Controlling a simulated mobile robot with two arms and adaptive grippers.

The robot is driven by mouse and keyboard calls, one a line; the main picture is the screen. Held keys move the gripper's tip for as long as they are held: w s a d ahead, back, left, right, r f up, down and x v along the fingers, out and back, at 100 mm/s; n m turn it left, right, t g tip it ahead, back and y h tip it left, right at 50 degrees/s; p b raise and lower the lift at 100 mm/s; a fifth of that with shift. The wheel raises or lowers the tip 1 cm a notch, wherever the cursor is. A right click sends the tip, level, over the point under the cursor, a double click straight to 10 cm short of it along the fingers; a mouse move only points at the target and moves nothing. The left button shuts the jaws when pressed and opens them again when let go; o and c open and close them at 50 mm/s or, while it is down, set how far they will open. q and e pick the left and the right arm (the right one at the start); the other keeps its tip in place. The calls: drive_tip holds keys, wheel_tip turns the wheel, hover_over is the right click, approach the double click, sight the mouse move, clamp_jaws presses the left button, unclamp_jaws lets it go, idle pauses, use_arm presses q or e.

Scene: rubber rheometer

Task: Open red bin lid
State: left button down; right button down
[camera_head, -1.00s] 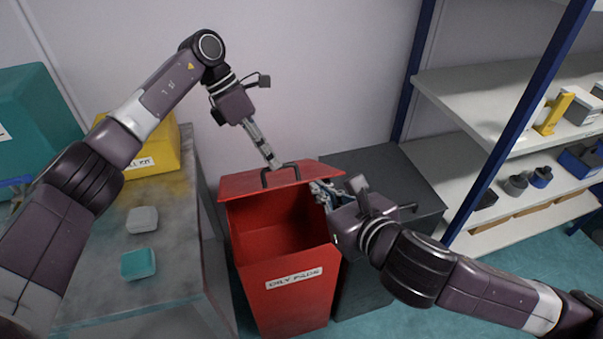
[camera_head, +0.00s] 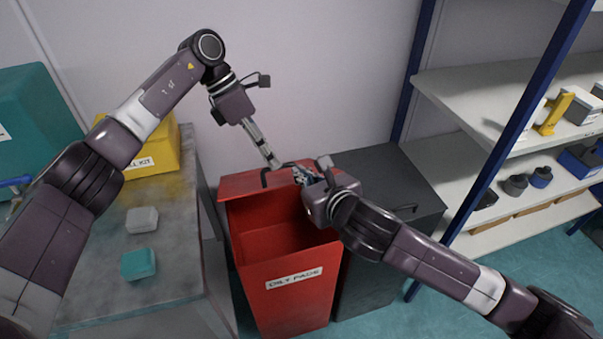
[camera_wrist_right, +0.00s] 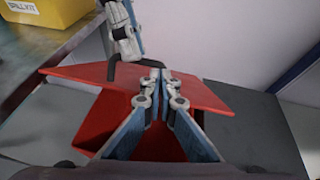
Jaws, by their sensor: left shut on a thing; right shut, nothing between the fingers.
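The red bin (camera_head: 290,298) stands on the floor between the bench and a dark grey cabinet, with its inside showing. Its red lid (camera_head: 240,184) is tilted up at the back, and it also shows in the right wrist view (camera_wrist_right: 205,95). My left gripper (camera_head: 272,163) is shut on the dark lid handle (camera_head: 265,178) from above. In the right wrist view the handle (camera_wrist_right: 127,76) shows under the left fingers. My right gripper (camera_wrist_right: 158,75) is shut and empty, over the bin opening close to the lid. Its fingertips overlap the lid and handle; contact cannot be told.
A grey bench (camera_head: 170,275) at left holds a yellow spill kit box (camera_head: 160,158) and two small blocks. The dark grey cabinet (camera_head: 385,165) stands close at the bin's right. A shelf with a blue post (camera_head: 480,185) is further right.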

use_arm(q)
drive_tip(key=shift+w+a+f, duration=0.3)
drive_tip(key=shift+a+f, duration=0.05)
use_arm(e)
drive_tip(key=shift+w+a+r, duration=0.2)
drive_tip(key=shift+w+r, duration=0.45)
drive_tip(key=shift+r, duration=0.1)
use_arm(q)
drive_tip(key=c, duration=2.4)
unclamp_jaws()
drive_tip(key=o, duration=0.4)
drive_tip(key=shift+w+f, duration=0.25)
drive_tip(key=shift+w, duration=0.1)
drive_tip(key=shift+c, duration=0.2)
use_arm(e)
drive_tip(key=shift+w+f, duration=0.25)
drive_tip(key=shift+w, duration=0.15)
use_arm(q)
drive_tip(key=shift+r, duration=0.15)
drive_tip(key=shift+d, duration=0.1)
